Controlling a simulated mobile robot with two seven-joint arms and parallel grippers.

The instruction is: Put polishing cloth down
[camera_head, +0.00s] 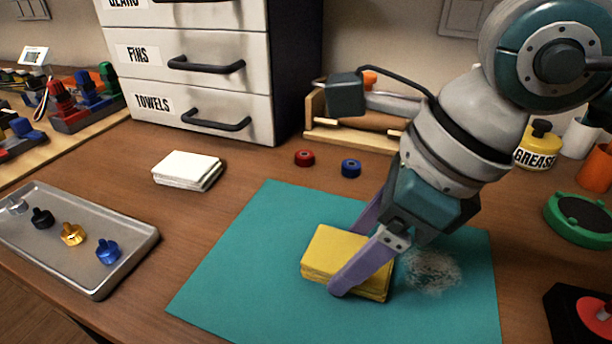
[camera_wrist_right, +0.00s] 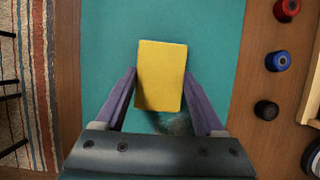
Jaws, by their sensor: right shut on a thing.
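The yellow polishing cloth (camera_head: 338,250) is a folded, thick block low over the teal mat (camera_head: 235,265). Whether its underside touches the mat cannot be told. My right gripper (camera_head: 352,255) has its two purple fingers on either side of the cloth and is shut on it. In the right wrist view the cloth (camera_wrist_right: 161,75) sits between and ahead of the fingers (camera_wrist_right: 160,88), with teal around it. A grey powdery smudge (camera_head: 432,270) lies on the mat to the right of the cloth. My left gripper is out of view.
A metal tray (camera_head: 98,278) with several knobs lies at left. A white towel stack (camera_head: 187,169), a red cap (camera_head: 304,157) and a blue cap (camera_head: 351,168) sit behind the mat. Drawers (camera_head: 200,68) stand at the back. The mat's left part is clear.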

